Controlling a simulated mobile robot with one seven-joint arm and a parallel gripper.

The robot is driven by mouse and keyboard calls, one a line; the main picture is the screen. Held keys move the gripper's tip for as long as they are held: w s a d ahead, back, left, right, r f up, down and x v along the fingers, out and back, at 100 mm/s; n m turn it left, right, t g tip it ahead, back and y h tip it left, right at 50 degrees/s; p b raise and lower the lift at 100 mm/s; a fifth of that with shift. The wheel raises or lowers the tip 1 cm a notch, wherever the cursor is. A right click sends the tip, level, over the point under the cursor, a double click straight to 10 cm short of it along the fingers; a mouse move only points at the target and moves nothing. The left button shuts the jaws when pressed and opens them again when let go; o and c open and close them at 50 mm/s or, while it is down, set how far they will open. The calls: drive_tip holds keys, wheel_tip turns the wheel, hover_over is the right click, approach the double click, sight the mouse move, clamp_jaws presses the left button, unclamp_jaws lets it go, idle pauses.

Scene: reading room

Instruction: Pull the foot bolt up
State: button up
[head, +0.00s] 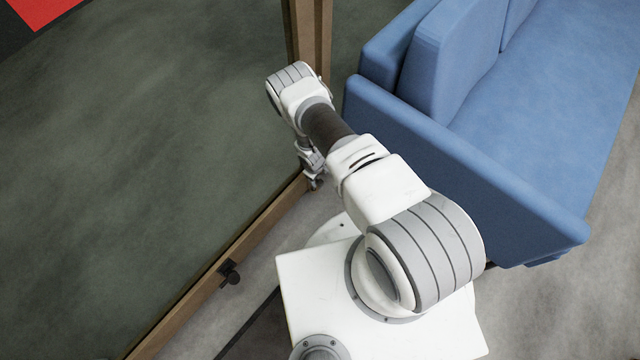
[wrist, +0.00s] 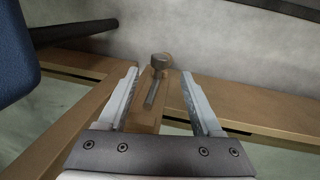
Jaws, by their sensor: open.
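The foot bolt (wrist: 152,92) shows in the wrist view as a dark rod with a round knob at its upper end, on a wooden frame piece. My gripper (wrist: 160,74) is open, its two pale fingers on either side of the bolt in the picture. I see a gap between the bolt and each finger, and cannot tell how far the bolt is in depth. In the head view my gripper (head: 313,175) is low beside the wooden frame (head: 262,222); the foot bolt cannot be made out there.
A blue sofa (head: 480,170) stands close to the right of my arm. A dark handle (head: 230,273) sticks out from the wooden frame at the lower left. A wooden post (head: 306,40) rises behind my arm. Grey floor (head: 610,290) is bare at the right.

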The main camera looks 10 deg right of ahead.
sight(320, 182)
drive_tip(key=f, duration=0.2)
drive_tip(key=f+b, duration=0.1)
drive_tip(key=f, duration=0.1)
drive_tip(key=f+b, duration=0.1)
drive_tip(key=shift+w+d+f, duration=0.3)
drive_tip(key=shift+d+f, duration=0.05)
drive_tip(key=shift+f, duration=0.05)
clamp_jaws()
idle(1.0)
